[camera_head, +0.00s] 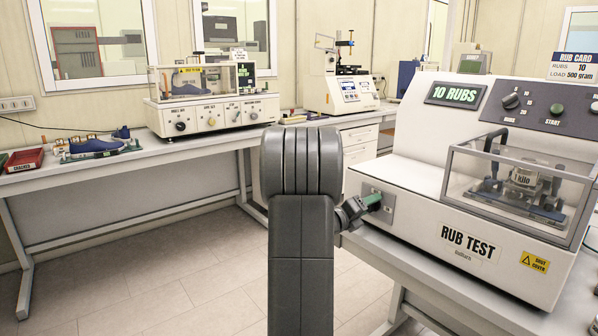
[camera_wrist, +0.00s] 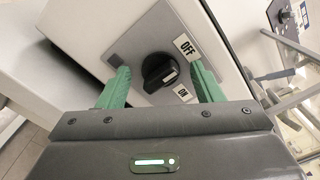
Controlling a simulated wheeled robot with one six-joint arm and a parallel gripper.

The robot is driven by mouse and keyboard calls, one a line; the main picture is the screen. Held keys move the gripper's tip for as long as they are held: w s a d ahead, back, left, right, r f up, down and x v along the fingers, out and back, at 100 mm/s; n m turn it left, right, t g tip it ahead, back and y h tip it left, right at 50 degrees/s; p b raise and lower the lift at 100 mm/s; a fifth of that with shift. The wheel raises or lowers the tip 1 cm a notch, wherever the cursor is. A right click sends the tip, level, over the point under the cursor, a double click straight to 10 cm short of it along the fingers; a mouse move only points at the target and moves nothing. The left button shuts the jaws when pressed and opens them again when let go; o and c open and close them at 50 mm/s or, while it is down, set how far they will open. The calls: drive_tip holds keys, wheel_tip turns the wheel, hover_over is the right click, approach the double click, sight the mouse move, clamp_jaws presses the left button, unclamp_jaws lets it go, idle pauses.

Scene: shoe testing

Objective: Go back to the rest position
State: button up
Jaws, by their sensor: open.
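My gripper (camera_head: 372,201) is at the left side panel of the white rub test machine (camera_head: 420,185) in the head view. In the wrist view, its two green fingers (camera_wrist: 161,82) are open and apart. A black rotary knob (camera_wrist: 160,72) sits between them on a grey plate, with OFF and ON labels on its right. I see a gap between the knob and each finger; I cannot tell how far the fingertips are from the panel. My dark grey arm stands in the middle of the head view and hides part of the bench.
A back bench (camera_head: 170,160) holds a blue shoe (camera_head: 94,146) and other testers. The floor (camera_head: 170,285) at left is clear.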

drive_tip(key=m+p, duration=0.1)
drive_tip(key=m, duration=0.4)
drive_tip(key=shift+r+m, duration=0.15)
drive_tip(key=shift+m, duration=0.25)
drive_tip(key=m+p, duration=0.4)
drive_tip(key=m, duration=0.1)
drive_tip(key=shift+s+d, duration=0.1)
idle(0.4)
